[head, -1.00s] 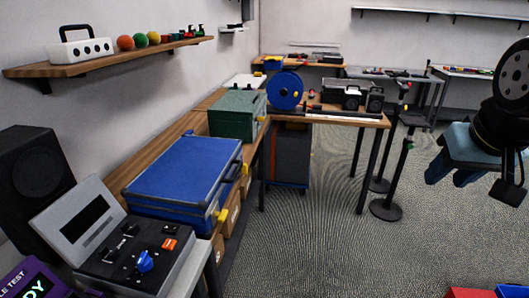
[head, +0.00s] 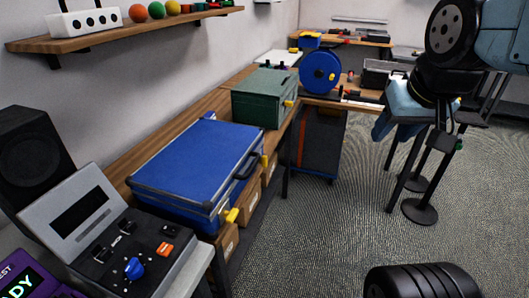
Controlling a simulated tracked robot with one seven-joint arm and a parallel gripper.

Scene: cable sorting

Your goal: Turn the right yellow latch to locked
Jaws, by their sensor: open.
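The blue case (head: 200,165) lies closed on the wooden bench at the left, with a dark handle on its aisle-facing side. It has two yellow latches. The right yellow latch (head: 264,162) is the farther one, beyond the handle, and looks small. The nearer yellow latch (head: 231,215) sticks out at the near front corner. I cannot tell the exact turn of either latch. My gripper (head: 386,130) is at the upper right, in the air over the aisle, open and empty, well apart from the case. Its fingers are partly hidden by its own body.
A green case (head: 265,98) with a yellow latch (head: 289,103) stands beyond the blue one. A grey-and-black control console (head: 125,240) and a black speaker (head: 38,165) stand nearer. A blue reel (head: 320,72) is farther back. Dark stands (head: 420,209) rise behind my gripper. The carpet (head: 310,235) is clear beside the bench.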

